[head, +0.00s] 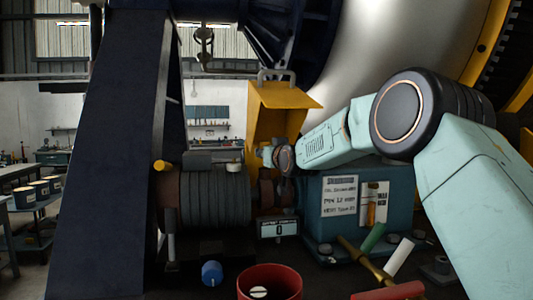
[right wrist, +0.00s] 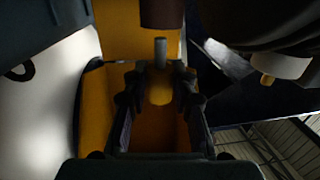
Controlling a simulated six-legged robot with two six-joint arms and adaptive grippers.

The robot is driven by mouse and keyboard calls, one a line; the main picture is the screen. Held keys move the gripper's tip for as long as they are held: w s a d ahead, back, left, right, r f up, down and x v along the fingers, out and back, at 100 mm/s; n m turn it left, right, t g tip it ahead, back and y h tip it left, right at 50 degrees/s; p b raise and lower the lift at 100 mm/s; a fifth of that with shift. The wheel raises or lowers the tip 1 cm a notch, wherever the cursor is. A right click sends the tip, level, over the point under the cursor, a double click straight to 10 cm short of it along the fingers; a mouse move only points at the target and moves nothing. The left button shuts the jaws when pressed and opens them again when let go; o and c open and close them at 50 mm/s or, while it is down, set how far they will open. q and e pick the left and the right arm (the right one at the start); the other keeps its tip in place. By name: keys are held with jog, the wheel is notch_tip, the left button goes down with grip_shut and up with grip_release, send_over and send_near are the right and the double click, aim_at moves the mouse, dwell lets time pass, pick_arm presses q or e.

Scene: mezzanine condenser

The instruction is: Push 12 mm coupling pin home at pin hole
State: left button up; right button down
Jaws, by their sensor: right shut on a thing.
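In the right wrist view my right gripper (right wrist: 158,88) is shut on the coupling pin (right wrist: 160,54). Its grey shank sticks out beyond the fingers, and a rounded yellow part shows between them. The shank points at a dark brown coupling part (right wrist: 160,12). A small gap seems to show between them; I cannot tell the depth. The pin hole is not visible. In the head view my right gripper (head: 268,155) is small, beside the open yellow guard (head: 283,97) and above the brown coupling (head: 266,192); the pin cannot be made out there. My left gripper is not in view.
A ribbed motor (head: 210,198) stands left of the coupling and a teal labelled box (head: 318,190) right of it. A large dark post (head: 115,150) stands left.

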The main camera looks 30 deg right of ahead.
aim_at(266, 169)
jog(key=shift+w+f, duration=0.25)
jog(key=shift+f, duration=0.35)
jog(key=shift+s+f+b, duration=0.1)
jog(key=shift+f+b, duration=0.05)
jog(key=shift+b, duration=0.15)
jog(key=shift+s, duration=0.1)
jog(key=shift+f, duration=0.1)
jog(key=shift+f+b, duration=0.3)
jog(key=shift+f, duration=0.05)
jog(key=shift+f, duration=0.15)
jog(key=shift+f+b, duration=0.35)
jog(key=shift+f, duration=0.1)
jog(key=shift+f, duration=0.35)
